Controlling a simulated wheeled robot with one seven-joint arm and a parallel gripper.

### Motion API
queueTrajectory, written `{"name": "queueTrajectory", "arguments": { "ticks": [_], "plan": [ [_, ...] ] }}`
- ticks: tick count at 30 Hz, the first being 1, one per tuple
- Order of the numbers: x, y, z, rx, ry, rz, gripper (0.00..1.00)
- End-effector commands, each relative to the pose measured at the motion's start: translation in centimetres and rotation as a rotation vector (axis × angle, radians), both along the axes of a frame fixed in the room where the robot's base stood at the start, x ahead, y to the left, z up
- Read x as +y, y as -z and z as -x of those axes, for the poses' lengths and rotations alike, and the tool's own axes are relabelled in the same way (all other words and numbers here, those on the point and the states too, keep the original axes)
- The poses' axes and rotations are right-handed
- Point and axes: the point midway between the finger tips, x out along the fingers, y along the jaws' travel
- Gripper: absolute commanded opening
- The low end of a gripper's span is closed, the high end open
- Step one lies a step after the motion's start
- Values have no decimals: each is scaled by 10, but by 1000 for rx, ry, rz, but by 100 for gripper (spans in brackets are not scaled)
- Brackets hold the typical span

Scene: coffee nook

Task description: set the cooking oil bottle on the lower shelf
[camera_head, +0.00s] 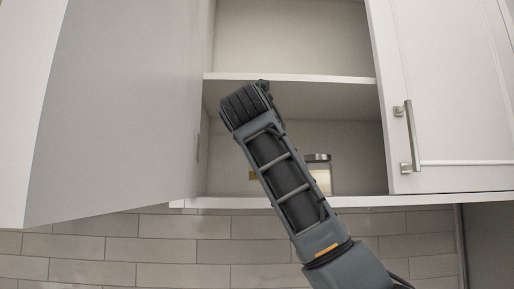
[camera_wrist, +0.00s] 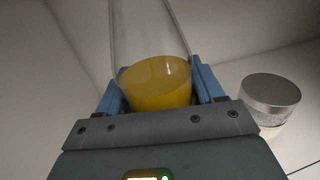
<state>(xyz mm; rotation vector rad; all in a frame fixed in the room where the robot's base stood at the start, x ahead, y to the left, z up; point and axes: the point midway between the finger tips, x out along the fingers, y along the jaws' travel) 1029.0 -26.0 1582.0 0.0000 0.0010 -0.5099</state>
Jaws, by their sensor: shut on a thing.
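The cooking oil bottle (camera_wrist: 155,90) is clear, with yellow oil in its lower part. In the wrist view it stands between the two blue fingers of my gripper (camera_wrist: 158,78), which is shut on it. In the head view my arm reaches into the open cabinet and hides the gripper and most of the bottle. A small yellow patch left of my arm seems to be the oil. The lower shelf (camera_head: 353,188) is the cabinet's bottom board. I cannot tell whether the bottle touches it.
A jar (camera_head: 320,174) with a metal lid stands on the lower shelf, right of my arm; it also shows right of the bottle in the wrist view (camera_wrist: 270,105). The upper shelf (camera_head: 330,78) is above. The left door (camera_head: 120,110) is open; the right door (camera_head: 450,100) is shut.

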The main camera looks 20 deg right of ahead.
Motion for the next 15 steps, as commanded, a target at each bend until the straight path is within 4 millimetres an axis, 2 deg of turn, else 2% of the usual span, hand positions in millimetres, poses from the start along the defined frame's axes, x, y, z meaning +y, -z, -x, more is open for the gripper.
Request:
{"name": "queueTrajectory", "arguments": {
  "ticks": [7, 9, 15],
  "plan": [
    [12, -3, -13, -3, -1, 3, 2],
    [10, 10, -13, -1, -1, 0, 2],
    [10, 30, -12, -3, -1, 1, 2]
  ]
}}
